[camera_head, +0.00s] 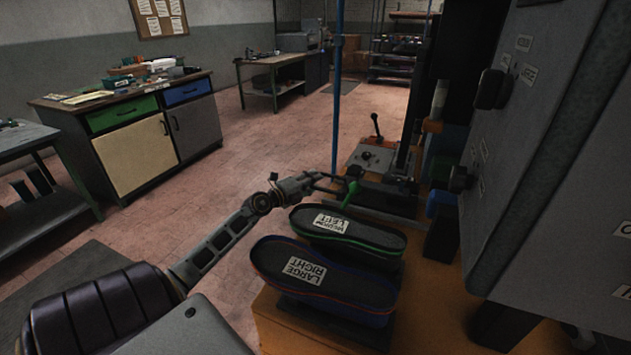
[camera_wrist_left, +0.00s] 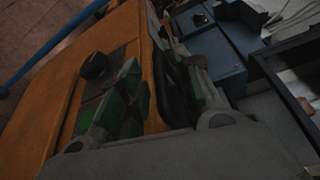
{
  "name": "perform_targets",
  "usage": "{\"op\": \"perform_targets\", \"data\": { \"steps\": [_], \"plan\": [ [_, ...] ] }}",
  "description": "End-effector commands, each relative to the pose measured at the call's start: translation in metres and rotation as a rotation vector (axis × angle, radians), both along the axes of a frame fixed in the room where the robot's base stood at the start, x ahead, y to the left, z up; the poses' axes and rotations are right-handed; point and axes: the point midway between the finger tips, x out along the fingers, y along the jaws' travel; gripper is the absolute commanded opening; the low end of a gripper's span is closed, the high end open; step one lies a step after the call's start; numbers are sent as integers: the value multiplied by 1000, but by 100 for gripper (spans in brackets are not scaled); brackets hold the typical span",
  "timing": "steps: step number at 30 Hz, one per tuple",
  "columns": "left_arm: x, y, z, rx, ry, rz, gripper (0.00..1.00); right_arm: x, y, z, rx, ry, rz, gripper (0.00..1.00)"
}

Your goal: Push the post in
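My left gripper (camera_head: 336,184) reaches in above the far edge of the green-edged sole, beside a green lever-like part (camera_head: 350,193) and a dark bar-shaped part (camera_head: 386,196) of the press. In the left wrist view the fingers (camera_wrist_left: 160,92) stand apart, with a dark part of the press showing between them. Green parts (camera_wrist_left: 122,100) lie by the left finger; contact cannot be told. I cannot tell which part is the post; it may be hidden by the fingers or the dark bar. My right gripper is not in view.
Two shoe soles, labelled medium left (camera_head: 346,232) and large right (camera_head: 325,279), stand on the orange base (camera_head: 425,300) in front. A grey control cabinet (camera_head: 545,170) crowds the right. A lever box (camera_head: 372,160) stands behind. A thin blue pole (camera_head: 337,90) rises beyond.

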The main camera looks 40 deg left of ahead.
Motion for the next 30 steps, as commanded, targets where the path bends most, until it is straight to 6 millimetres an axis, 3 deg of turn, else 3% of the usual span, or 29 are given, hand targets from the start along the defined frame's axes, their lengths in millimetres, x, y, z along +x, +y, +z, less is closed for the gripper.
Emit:
{"op": "perform_targets", "data": {
  "steps": [9, 21, 30],
  "plan": [
    [16, -1, -1, 0, -1, 0, 34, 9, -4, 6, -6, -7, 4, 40],
    [18, -1, -2, 0, 0, 0, 34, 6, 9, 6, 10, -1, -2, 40],
    [18, -2, -2, 0, 0, 0, 0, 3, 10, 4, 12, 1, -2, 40]
  ]
}}
